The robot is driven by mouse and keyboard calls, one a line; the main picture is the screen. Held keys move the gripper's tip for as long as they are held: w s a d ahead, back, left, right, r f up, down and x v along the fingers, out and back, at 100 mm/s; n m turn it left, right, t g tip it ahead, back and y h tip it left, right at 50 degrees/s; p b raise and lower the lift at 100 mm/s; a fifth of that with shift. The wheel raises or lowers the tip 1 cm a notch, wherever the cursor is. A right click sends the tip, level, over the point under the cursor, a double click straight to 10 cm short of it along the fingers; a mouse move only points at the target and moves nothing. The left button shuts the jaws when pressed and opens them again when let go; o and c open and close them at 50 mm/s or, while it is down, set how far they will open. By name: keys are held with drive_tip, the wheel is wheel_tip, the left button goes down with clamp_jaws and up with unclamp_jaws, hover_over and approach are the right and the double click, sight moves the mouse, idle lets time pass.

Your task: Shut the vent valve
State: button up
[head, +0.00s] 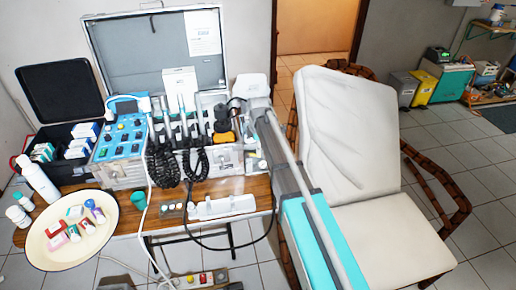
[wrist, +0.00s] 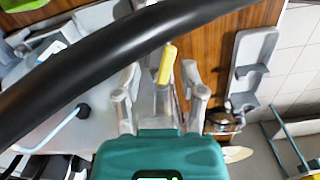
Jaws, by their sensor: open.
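A yellow lever handle (wrist: 167,64), which looks like the vent valve's handle, shows in the wrist view between the two fingers of my gripper (wrist: 160,78). The fingers are apart, one on each side of it, and I see no contact. The handle stands roughly in line with the fingers, tilted slightly. The valve's body below it is partly hidden by my gripper. In the head view my arm reaches over to the right end of the dental unit (head: 120,172), and my gripper cannot be clearly made out there.
A thick black hose (wrist: 110,50) crosses the wrist view close to the camera. A grey holder (wrist: 250,65) is at the right on the wooden table. In the head view a cream tray (head: 50,262) stands front left, and a white dental chair (head: 345,130) is at the right.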

drive_tip(key=shift+r+p, duration=5.8)
drive_tip(key=shift+r, duration=0.3)
drive_tip(key=s+d+f+m+b, duration=0.7)
drive_tip(key=s+f+m+b, duration=0.2)
drive_tip(key=s+f+b, duration=0.2)
drive_tip(key=s+d+f+m+b, duration=0.8)
drive_tip(key=s+f+b, duration=0.4)
drive_tip(key=s, duration=0.2)
drive_tip(key=shift+s+d+f+m+b, duration=0.25)
drive_tip(key=shift+s+f+m+b, duration=0.05)
drive_tip(key=shift+m, duration=0.4)
